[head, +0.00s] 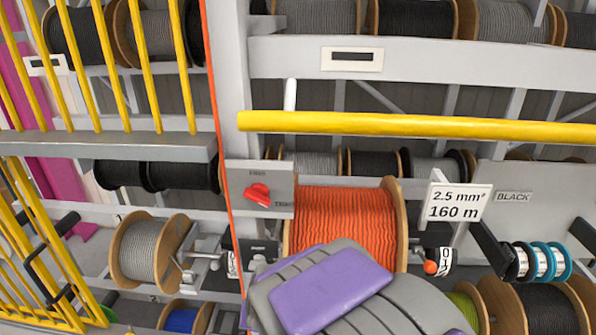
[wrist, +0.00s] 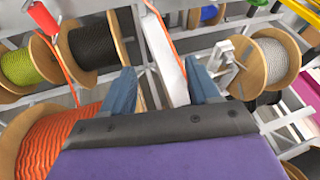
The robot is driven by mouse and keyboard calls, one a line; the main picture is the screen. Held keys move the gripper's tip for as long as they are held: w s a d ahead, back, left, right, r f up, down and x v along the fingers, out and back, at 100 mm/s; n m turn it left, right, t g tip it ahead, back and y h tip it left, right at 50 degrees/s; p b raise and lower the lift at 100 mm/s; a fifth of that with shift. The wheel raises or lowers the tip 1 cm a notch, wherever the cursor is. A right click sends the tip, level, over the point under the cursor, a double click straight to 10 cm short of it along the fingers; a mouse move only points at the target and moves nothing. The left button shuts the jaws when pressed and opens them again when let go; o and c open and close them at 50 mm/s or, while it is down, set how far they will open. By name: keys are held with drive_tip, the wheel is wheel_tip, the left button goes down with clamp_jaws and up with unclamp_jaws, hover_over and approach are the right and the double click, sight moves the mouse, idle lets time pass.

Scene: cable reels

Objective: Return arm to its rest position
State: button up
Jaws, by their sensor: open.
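My gripper (wrist: 162,95) shows in the wrist view with its two blue-grey fingers apart and nothing between them. A white rack post with an orange strand beside it stands beyond the fingers. In the head view my arm, grey with a purple panel, covers the lower middle, and the fingers cannot be made out there. The arm is in front of a reel of orange cable (head: 345,222), hiding its lower part. The orange reel also shows at the lower left of the wrist view (wrist: 50,140).
A yellow bar (head: 420,127) crosses the rack. A grey cable reel (head: 147,250) is at left, near yellow railings (head: 40,250). An orange strand (head: 216,110) runs down the post.

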drive_tip(key=s+d+g+h+b, duration=0.2)
drive_tip(key=s+d+g+b, duration=0.4)
drive_tip(key=s+d, duration=1.6)
drive_tip(key=s+b, duration=0.1)
drive_tip(key=s, duration=0.2)
drive_tip(key=shift+s+h, duration=0.25)
drive_tip(key=shift+h, duration=0.05)
drive_tip(key=shift+a+f, duration=0.1)
drive_tip(key=shift+a, duration=0.1)
drive_tip(key=shift+d, duration=0.15)
